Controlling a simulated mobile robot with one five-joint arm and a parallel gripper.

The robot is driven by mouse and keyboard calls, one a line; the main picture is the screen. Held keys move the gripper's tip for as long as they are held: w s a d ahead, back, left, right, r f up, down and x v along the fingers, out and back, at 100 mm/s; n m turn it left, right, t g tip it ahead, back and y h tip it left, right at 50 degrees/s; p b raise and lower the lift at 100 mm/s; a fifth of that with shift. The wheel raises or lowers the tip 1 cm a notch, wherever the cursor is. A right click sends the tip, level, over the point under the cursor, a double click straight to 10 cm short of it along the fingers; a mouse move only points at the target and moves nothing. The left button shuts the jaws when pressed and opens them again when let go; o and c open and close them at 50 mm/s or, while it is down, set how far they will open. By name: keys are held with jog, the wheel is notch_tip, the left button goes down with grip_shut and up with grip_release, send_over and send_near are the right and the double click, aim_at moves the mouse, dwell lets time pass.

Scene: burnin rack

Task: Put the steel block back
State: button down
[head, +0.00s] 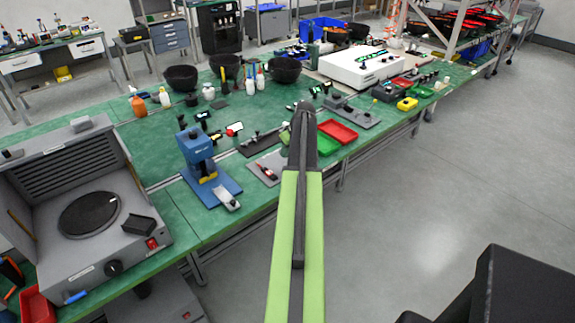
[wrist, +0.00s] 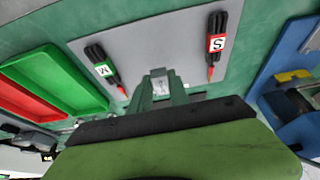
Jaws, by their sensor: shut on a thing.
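My gripper (wrist: 160,90) shows in the wrist view, its two dark green fingers shut on a small pale grey metal piece, the steel block (wrist: 160,84). Only a small face of the block shows between the fingertips. The gripper is over the lower edge of a grey mat (wrist: 150,45). On the mat, a black tool with a green-and-white M label (wrist: 101,67) lies to the left and one with a red S label (wrist: 216,43) to the right. In the head view my arm hides the gripper and the block.
A green tray (wrist: 75,72) and a red tray (wrist: 32,97) are left of the mat, and a blue press stand (wrist: 268,72) is to its right. In the head view, the blue press (head: 197,150) and a grey hot-plate unit (head: 130,235) stand on the green bench (head: 160,165).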

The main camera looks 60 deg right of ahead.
jog(key=shift+w+f, duration=0.1)
jog(key=shift+w, duration=0.1)
notch_tip(320, 180, down, 4)
jog(key=b, duration=0.4)
jog(key=shift+f, duration=0.2)
jog(key=c, duration=1.2)
grip_release()
jog(key=shift+r, duration=0.15)
jog(key=shift+c, duration=0.2)
jog(key=p+v, duration=1.1)
jog(key=v, duration=0.1)
jog(key=shift+r, duration=0.15)
